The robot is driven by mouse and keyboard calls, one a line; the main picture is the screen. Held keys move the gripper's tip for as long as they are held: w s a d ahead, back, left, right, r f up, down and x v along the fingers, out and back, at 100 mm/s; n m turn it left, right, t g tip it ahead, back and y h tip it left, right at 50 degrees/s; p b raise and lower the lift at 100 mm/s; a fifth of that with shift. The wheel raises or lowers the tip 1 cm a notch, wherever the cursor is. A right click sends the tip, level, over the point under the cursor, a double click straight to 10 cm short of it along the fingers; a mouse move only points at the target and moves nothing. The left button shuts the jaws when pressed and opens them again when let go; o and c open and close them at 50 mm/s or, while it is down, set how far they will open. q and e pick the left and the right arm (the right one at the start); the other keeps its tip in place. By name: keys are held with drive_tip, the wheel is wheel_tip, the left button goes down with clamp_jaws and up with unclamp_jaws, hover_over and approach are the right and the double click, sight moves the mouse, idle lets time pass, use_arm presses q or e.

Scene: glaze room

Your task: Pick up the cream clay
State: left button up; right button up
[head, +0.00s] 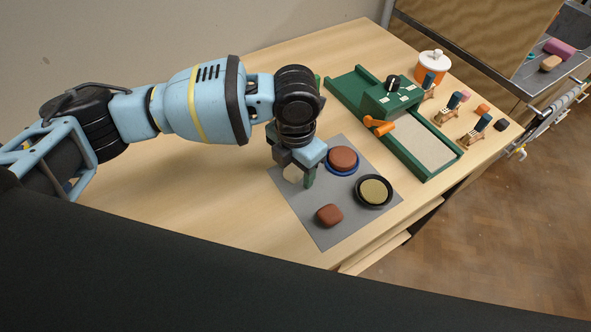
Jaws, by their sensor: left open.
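The cream clay (291,173) is a small pale lump at the upper left part of the grey mat (318,228). My left gripper (297,177) points down right over it and is open. One green finger stands just to the right of the clay. The other finger is hidden, and I cannot tell whether the fingers touch the clay. The gripper body covers the clay's top. My right gripper is not in view.
On the mat are a red-brown lump (329,215), a blue-rimmed dish (343,172) holding reddish clay and a black dish (360,198) holding olive clay. Behind stands a green slab roller (345,87) with an orange handle. Small wooden stands and a white-orange jar (432,66) are farther right. The table's left is clear.

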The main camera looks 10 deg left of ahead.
sight(299, 175)
use_arm(q)
drive_tip(key=c, duration=1.1)
drive_tip(key=shift+r, duration=0.1)
